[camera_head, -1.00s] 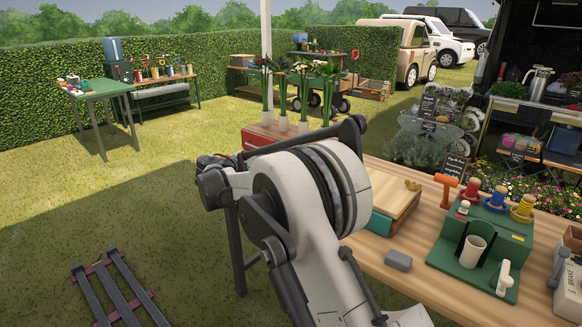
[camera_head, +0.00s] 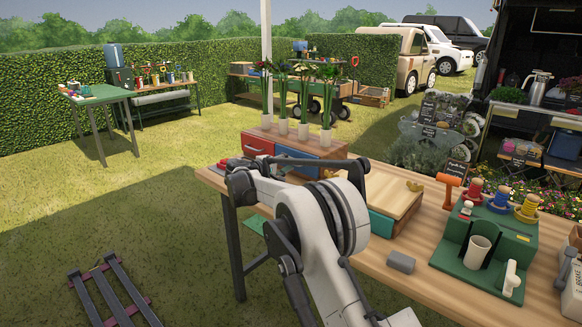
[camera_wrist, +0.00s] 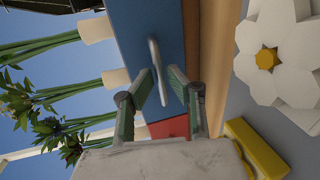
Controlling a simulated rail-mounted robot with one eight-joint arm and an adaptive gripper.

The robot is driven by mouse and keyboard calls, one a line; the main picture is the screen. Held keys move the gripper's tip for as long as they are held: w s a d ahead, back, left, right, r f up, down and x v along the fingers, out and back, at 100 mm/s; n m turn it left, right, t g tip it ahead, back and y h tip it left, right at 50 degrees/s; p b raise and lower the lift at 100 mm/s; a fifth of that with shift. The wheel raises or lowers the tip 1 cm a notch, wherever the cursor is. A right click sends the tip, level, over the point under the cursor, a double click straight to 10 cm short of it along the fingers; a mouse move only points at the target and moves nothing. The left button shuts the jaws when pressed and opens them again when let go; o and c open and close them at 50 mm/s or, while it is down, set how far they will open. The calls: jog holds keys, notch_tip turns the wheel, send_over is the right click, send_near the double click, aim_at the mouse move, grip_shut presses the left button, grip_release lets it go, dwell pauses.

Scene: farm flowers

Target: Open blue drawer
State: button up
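The blue drawer (camera_head: 296,163) is in a wooden drawer box on the table and looks shut. In the wrist view its blue front (camera_wrist: 181,35) fills the middle, turned on its side, with a silver bar handle (camera_wrist: 157,68). My gripper (camera_wrist: 160,76) is open, its two fingers on either side of the handle's lower part. I cannot tell whether a finger touches it. In the head view my arm stands in front of the box and hides my fingertips.
A red drawer (camera_head: 258,146) sits left of the blue one. Several potted flowers (camera_head: 303,131) stand on top of the box. A wooden case (camera_head: 385,190) and a green spool stand (camera_head: 485,240) are to the right. A yellow block (camera_wrist: 256,150) and a white flower shape (camera_wrist: 285,50) are near my gripper.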

jog(key=shift+x, duration=0.85)
grip_shut()
